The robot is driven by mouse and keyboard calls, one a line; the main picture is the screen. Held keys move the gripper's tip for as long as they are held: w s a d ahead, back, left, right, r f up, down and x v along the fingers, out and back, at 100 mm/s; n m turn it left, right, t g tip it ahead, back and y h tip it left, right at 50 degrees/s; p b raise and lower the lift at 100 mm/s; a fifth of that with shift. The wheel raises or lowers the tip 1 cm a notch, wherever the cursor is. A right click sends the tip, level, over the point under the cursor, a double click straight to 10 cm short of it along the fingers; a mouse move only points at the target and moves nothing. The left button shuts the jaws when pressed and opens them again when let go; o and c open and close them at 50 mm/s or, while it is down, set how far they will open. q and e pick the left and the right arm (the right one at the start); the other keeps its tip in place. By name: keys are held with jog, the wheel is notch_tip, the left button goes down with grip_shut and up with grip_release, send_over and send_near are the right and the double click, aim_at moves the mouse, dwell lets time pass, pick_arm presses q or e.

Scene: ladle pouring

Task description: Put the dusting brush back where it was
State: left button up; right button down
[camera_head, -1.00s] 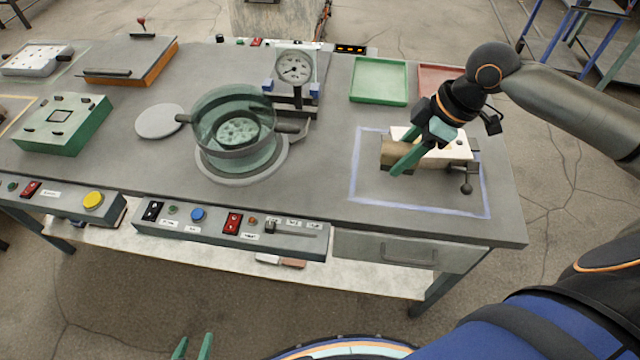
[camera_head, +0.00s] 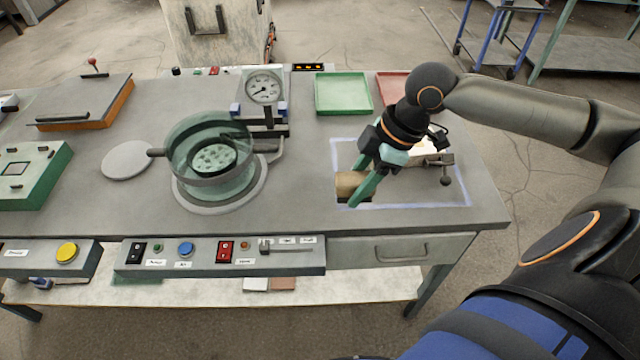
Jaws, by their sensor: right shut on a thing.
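The dusting brush (camera_head: 351,185) shows as a tan block with a dark underside. My right gripper (camera_head: 360,181) is shut on it, with one green finger on its near side and one on its far side. The brush is at the left part of the pale outlined rectangle (camera_head: 405,206) on the grey bench. I cannot tell whether its underside touches the bench top. A pale block with a clamp (camera_head: 444,170) sits to the right, partly hidden by the gripper. My left gripper is out of view.
A glass pot (camera_head: 212,150) stands left of the outline, with a dial gauge (camera_head: 263,90) behind it. A green tray (camera_head: 343,94) and a red tray (camera_head: 393,86) lie behind the outline. The bench's front edge and control panel (camera_head: 218,256) are nearer.

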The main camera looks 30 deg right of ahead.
jog(key=w+f, duration=0.3)
jog(key=w, duration=0.4)
send_over(315, 193)
jog(key=s+d, duration=0.1)
jog(key=s, duration=0.1)
jog(key=f, duration=0.5)
jog(key=shift+w+f, duration=0.1)
jog(key=shift+w, duration=0.1)
jog(key=shift+w+d+f, duration=0.1)
jog(key=shift+w+f, duration=0.15)
jog(key=shift+f, duration=0.05)
jog(key=shift+w+f, duration=0.1)
jog(key=shift+f, duration=1.6)
jog(key=shift+f, duration=0.1)
jog(key=shift+c, duration=1.7)
grip_release()
jog(key=v, duration=1.2)
jog(key=shift+p, duration=0.35)
